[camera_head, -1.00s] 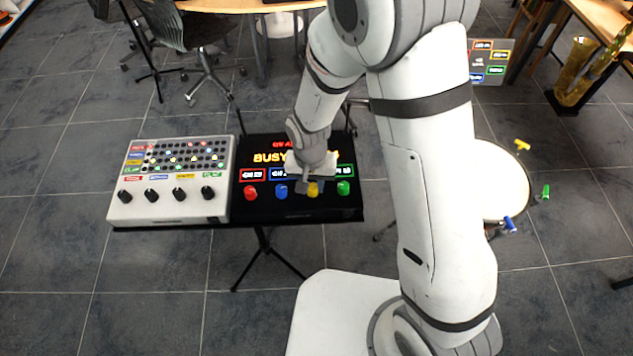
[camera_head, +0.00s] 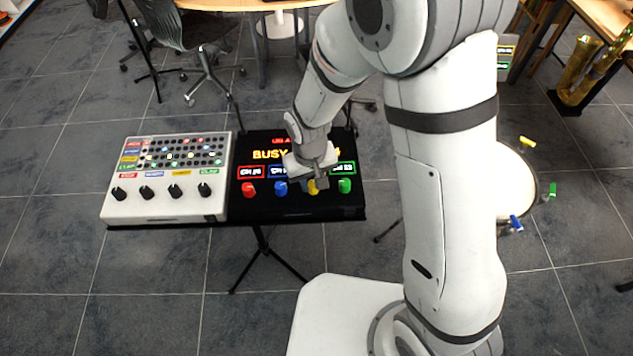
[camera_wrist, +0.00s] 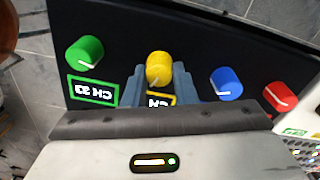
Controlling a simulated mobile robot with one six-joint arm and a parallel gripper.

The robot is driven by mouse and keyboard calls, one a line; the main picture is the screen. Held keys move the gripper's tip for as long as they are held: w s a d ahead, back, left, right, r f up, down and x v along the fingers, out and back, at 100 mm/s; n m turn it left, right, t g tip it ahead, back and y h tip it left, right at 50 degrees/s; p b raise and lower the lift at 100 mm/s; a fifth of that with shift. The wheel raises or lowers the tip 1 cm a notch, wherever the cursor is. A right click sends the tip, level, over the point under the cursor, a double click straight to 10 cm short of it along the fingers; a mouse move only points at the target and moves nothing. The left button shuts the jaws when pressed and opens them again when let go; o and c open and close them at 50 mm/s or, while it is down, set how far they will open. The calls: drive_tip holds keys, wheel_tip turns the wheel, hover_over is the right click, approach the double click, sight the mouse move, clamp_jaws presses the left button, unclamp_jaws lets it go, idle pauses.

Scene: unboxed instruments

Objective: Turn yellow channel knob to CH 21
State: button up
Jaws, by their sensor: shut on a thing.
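The yellow channel knob (camera_head: 313,187) is on the front of the black panel (camera_head: 290,210), between the blue knob and the green knob. In the wrist view the yellow knob (camera_wrist: 158,66) sits between the two grey fingers of my gripper (camera_wrist: 160,82), which is shut on its sides. In the head view my gripper (camera_head: 319,181) covers this label too.
The blue knob (camera_head: 281,188) and red knob (camera_head: 249,189) are to the left, the green knob (camera_head: 344,186) close to the right. The panel's display shows "BUSY" (camera_head: 268,154), partly covered by my arm. A white box with black knobs (camera_head: 166,205) stands left on the same stand.

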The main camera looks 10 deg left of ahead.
drive_tip(key=shift+s+d+f+n+b, duration=0.1)
drive_tip(key=shift+n+b, duration=0.25)
drive_tip(key=shift+n, duration=0.6)
drive_tip(key=shift+s+d+f+n+b, duration=0.1)
drive_tip(key=shift+n+b, duration=0.25)
drive_tip(key=shift+n, duration=0.6)
drive_tip(key=shift+r, duration=0.1)
drive_tip(key=o, duration=0.8)
drive_tip(key=shift+w, duration=0.1)
drive_tip(key=shift+o, duration=0.9)
drive_tip(key=shift+a, duration=0.15)
drive_tip(key=shift+r, duration=0.1)
